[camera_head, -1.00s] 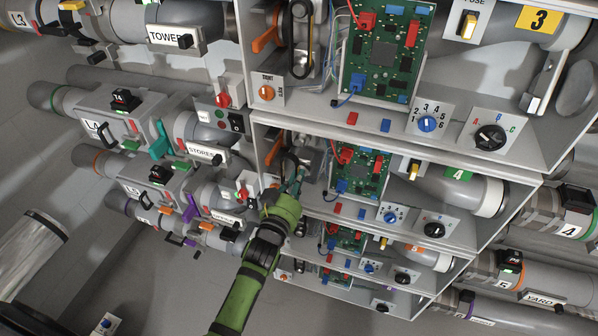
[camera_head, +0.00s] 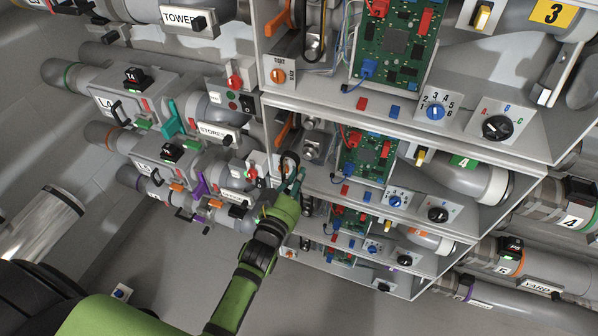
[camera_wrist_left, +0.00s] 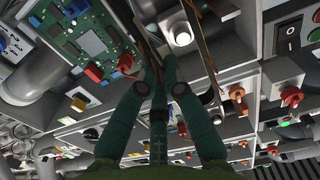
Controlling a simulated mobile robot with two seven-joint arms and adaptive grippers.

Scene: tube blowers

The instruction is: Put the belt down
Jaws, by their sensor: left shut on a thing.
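My left gripper (camera_head: 297,182) is at the left opening of the second bay from the top. Its teal fingers also show in the left wrist view (camera_wrist_left: 158,72), close together and shut on the belt. The belt (camera_head: 289,160) is a thin dark loop just above the fingertips in the head view. In the wrist view, dark strips run up from the fingertips, but I cannot tell which are belt. Two grey pulleys (camera_head: 311,139) sit in this bay, right of the loop. I cannot tell whether the belt touches them. My right gripper is not in view.
An orange lever (camera_head: 283,130) stands at the bay's left wall. A green circuit board (camera_head: 366,158) is to the right. Shelf edges and pipes crowd around; the floor below left is clear.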

